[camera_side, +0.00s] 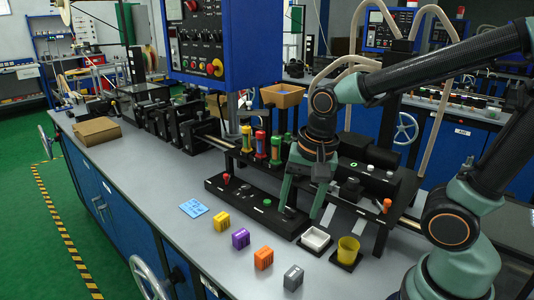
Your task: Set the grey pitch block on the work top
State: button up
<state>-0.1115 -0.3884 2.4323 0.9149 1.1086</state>
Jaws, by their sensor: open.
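The grey pitch block (293,278) sits on the grey work top (190,240) near its front edge, at the right end of a row of small blocks. Nothing is touching it. My gripper (301,211) points down above the right end of the black base plate, well behind the grey block. Its two fingers are apart, and I see nothing between them. The exact height of the fingertips over the plate is hard to tell.
Orange (263,258), purple (240,238) and yellow (221,221) blocks stand left of the grey one. A blue card (193,208) lies further left. A cardboard box (97,131) is far left.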

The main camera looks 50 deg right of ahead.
jog(key=d+r+n+t, duration=0.3)
jog(key=r+n, duration=0.3)
jog(key=n, duration=0.5)
jog(key=shift+w+r+t, duration=0.15)
jog(key=shift+r+t, duration=0.15)
jog(key=shift+d, duration=0.1)
